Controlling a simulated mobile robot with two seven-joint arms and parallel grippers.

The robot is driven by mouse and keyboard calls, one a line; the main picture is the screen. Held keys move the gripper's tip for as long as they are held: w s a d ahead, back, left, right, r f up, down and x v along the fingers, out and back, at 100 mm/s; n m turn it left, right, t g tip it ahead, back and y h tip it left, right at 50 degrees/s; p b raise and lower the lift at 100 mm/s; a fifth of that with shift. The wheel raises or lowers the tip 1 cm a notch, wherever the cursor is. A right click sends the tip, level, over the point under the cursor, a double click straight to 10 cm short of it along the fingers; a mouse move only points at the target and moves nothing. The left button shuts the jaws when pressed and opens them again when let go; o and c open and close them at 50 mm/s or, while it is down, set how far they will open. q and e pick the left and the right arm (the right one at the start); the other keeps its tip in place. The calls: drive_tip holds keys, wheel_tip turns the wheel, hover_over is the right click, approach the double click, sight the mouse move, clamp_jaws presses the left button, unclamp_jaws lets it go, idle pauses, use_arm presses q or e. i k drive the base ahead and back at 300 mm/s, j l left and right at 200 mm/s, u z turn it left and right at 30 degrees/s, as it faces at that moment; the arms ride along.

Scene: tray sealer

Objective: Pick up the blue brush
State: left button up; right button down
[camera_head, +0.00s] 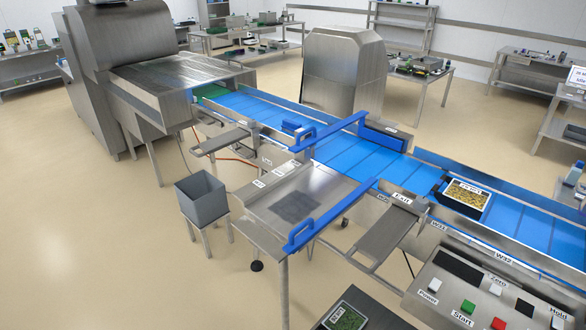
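I cannot tell for sure which thing is the blue brush. Two long blue bars with loop handles show in the head view: one blue bar (335,130) reaches over the conveyor, and another blue bar (328,216) lies along the right side of the steel side table. A small blue item (573,174) stands at the right picture edge, too small to make out. Neither of my grippers is in view.
A blue conveyor (390,166) runs from the steel machine (120,60) to the lower right, carrying a filled black tray (465,198). A grey bin (202,199) stands left of the steel side table (290,200). A button panel (480,300) is at the front right. The left floor is clear.

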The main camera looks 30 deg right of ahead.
sight(288, 126)
drive_tip(key=z, duration=1.25)
drive_tip(key=i+j+z, duration=0.1)
drive_tip(key=j+z, duration=0.5)
drive_tip(key=z, duration=0.15)
drive_tip(key=j+z, duration=0.4)
drive_tip(key=k+j+z, duration=0.1)
drive_tip(key=j+z, duration=0.25)
drive_tip(key=j, duration=0.15)
drive_tip(key=k+j+z, duration=0.1)
drive_tip(key=j+z, duration=0.2)
drive_tip(key=j, duration=0.2)
drive_tip(key=k+j+z, duration=0.15)
drive_tip(key=j, duration=0.2)
drive_tip(key=k+j+z, duration=0.15)
drive_tip(key=j, duration=0.2)
drive_tip(key=k+j+z, duration=0.1)
drive_tip(key=k+j, duration=0.2)
drive_tip(key=j, duration=0.2)
drive_tip(key=k+j+z, duration=0.1)
drive_tip(key=j, duration=0.3)
drive_tip(key=k+j, duration=0.35)
